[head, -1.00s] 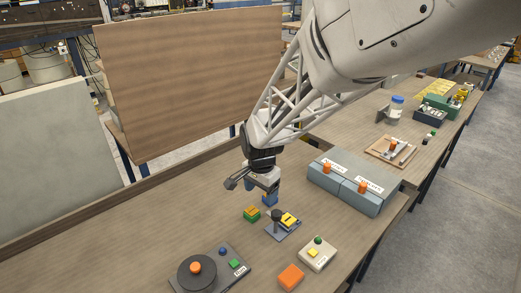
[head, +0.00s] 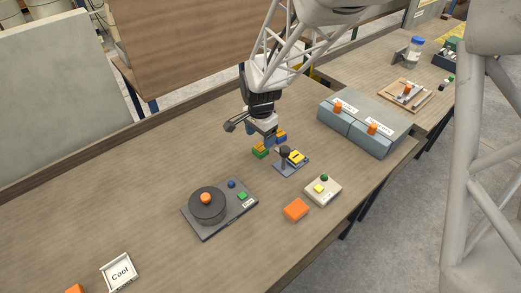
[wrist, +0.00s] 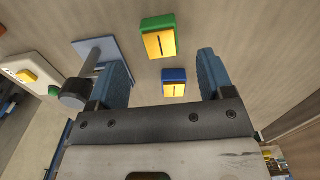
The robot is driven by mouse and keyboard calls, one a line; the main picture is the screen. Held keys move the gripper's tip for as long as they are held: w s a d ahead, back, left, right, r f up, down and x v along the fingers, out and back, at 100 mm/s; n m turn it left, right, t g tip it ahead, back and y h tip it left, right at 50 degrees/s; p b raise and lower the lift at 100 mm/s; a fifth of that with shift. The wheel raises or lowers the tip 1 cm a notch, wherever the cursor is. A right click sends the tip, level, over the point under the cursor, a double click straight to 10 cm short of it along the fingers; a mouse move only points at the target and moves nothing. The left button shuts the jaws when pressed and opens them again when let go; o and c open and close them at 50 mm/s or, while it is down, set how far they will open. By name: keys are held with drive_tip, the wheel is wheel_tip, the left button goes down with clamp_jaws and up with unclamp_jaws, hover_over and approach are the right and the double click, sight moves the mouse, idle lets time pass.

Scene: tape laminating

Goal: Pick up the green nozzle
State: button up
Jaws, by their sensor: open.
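The green nozzle (head: 260,153) is a small green block with a yellow slotted top, on the table below my gripper (head: 268,138). In the wrist view the green nozzle (wrist: 158,37) lies beyond the fingertips, near top centre.
A blue stand with a black-knobbed post (head: 285,154) is close by, left of the fingers in the wrist view (wrist: 74,95). A turntable device (head: 208,206), button box (head: 323,190), orange block (head: 296,209) and grey drawers (head: 367,124) surround it. The table's left side is mostly clear.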

sight(260, 147)
drive_tip(key=shift+f, duration=0.25)
drive_tip(key=shift+f, duration=2.6)
drive_tip(key=c, duration=1.1)
drive_tip(key=shift+o, duration=0.2)
drive_tip(key=shift+r, duration=0.15)
